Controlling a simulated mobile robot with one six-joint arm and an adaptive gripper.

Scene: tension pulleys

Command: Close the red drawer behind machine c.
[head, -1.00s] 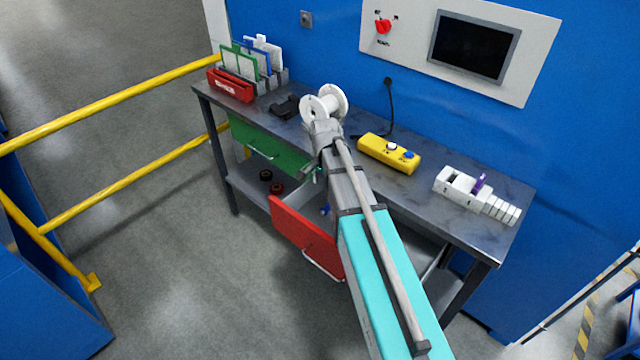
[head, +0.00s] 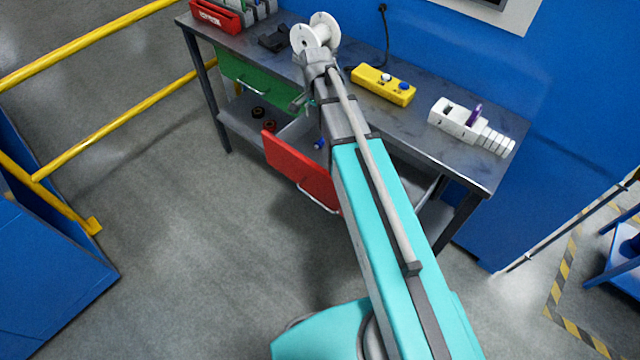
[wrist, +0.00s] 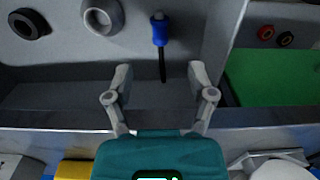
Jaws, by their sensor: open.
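The red drawer (head: 302,172) hangs under the workbench in the head view. It stands pulled out, with its red front and pale handle facing the aisle. My gripper (head: 306,104) is above the drawer near the bench's front edge, partly hidden by my arm. In the wrist view my gripper (wrist: 160,86) is open, with nothing between its fingers. Below it, the grey drawer inside (wrist: 70,95) holds a blue-handled screwdriver (wrist: 160,32) and rings (wrist: 102,15). The red front does not show in the wrist view.
A green drawer (head: 250,85) is beside the red one, to the left. The workbench (head: 455,155) carries a white spool (head: 315,35), a yellow control box (head: 383,85) and a white block holder (head: 470,125). Yellow rails (head: 120,130) stand left. The floor in front is clear.

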